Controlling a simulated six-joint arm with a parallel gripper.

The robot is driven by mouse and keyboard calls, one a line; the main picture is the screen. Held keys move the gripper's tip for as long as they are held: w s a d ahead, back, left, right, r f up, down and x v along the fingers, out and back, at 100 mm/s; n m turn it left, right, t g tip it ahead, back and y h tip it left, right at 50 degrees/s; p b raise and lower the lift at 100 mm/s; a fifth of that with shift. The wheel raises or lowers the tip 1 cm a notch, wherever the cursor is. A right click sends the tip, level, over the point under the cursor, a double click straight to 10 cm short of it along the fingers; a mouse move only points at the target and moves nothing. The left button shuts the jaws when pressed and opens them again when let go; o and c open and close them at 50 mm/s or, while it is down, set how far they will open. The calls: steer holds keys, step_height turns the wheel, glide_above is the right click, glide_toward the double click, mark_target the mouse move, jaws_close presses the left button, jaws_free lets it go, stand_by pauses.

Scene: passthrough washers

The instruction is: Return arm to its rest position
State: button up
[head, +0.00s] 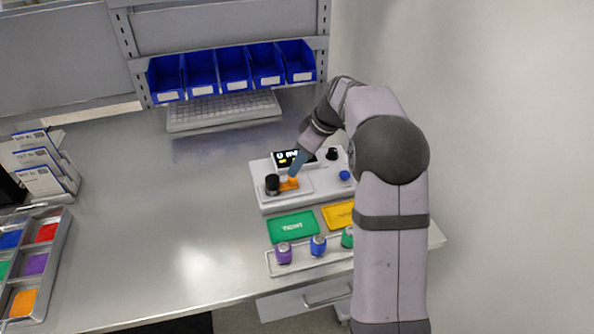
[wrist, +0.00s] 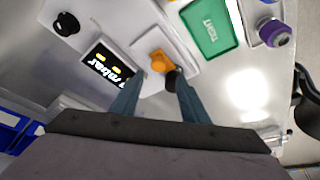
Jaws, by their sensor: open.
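My gripper (head: 293,172) reaches down over a white test device (head: 262,200) on the metal bench. Its fingers are apart and nothing is held between them; they also show in the wrist view (wrist: 155,84). An orange piece (head: 288,184) lies on the device just by the fingertips, and it shows beyond them in the wrist view (wrist: 157,57). A black knob-like cylinder (head: 272,183) stands beside the orange piece. The device's lit display (head: 284,157) is partly hidden behind my gripper; it shows more fully in the wrist view (wrist: 107,64).
A green tray marked TIGHT (head: 293,227) and a yellow tray (head: 337,215) lie in front of the device. A rack holds purple (head: 284,253), blue (head: 318,246) and green knobs. Blue bins (head: 233,71) and a keyboard (head: 223,111) stand behind. The left-middle bench is clear.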

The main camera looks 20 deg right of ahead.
steer(key=shift+s+d+r, duration=0.1)
steer(key=shift+s+r, duration=0.05)
steer(key=shift+r, duration=0.2)
steer(key=s+a+r+m+g+h+p, duration=0.1)
steer(key=s+m+p, duration=0.3)
steer(key=s, duration=1.1)
steer(key=s+a+r+m+g+h+p, duration=0.2)
steer(key=s+m+p, duration=0.3)
steer(key=s, duration=1.1)
steer(key=shift+s+a+p, duration=0.15)
steer(key=shift+a+p, duration=0.75)
steer(key=shift+p, duration=0.2)
steer(key=shift+o, duration=0.6)
steer(key=shift+f, duration=0.1)
